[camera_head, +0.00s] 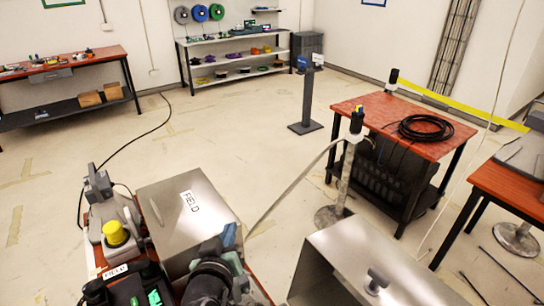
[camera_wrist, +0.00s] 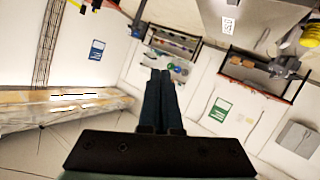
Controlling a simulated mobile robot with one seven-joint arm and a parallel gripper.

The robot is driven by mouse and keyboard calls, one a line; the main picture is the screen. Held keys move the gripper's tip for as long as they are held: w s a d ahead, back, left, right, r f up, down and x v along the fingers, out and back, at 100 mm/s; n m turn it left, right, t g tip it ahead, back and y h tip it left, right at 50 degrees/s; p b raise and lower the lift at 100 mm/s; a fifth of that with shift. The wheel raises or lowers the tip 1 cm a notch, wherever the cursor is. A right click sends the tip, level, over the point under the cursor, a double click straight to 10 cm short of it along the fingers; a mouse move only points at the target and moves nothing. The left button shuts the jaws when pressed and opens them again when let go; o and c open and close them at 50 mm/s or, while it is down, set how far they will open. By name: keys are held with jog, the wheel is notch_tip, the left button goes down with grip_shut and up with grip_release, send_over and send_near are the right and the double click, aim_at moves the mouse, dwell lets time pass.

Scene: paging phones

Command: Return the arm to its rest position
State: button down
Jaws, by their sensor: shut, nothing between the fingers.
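My gripper (camera_wrist: 160,76) shows in the wrist view as two dark fingers pressed together, pointing up the picture from a wide black palm. It is shut and nothing shows between the fingers. The wrist picture is upside down, with shelves and wall posters beyond the fingertips. In the head view I cannot make out my gripper for sure; dark rounded parts at the bottom centre may belong to my arm. Nothing is seen touching the fingers.
A metal box labelled FIELD (camera_head: 178,220), a grey device with a yellow knob (camera_head: 115,232) and another metal box (camera_head: 365,262) stand close in front. A red table (camera_head: 380,108) with coiled black cable (camera_head: 425,127) stands at right. Floor (camera_head: 225,140) is open in the middle.

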notch_tip(320, 180, up, 18)
jog(key=d+m+t, duration=0.1)
jog(key=d+t, duration=0.2)
jog(key=t, duration=0.1)
jog(key=s+d+r+t, duration=0.2)
jog(key=s+r, duration=0.4)
jog(key=r, duration=0.4)
jog(key=s+d+r+m+t, duration=0.1)
jog(key=s+r+t, duration=0.3)
jog(key=r, duration=0.6)
jog(key=s+d+r+m+t, duration=0.1)
jog(key=s+d+r+t, duration=0.2)
jog(key=s+r, duration=0.4)
notch_tip(320, 180, up, 4)
jog(key=shift+s+f+y, duration=0.25)
jog(key=shift+s+y, duration=0.05)
jog(key=shift+y, duration=0.1)
jog(key=shift+a, duration=0.15)
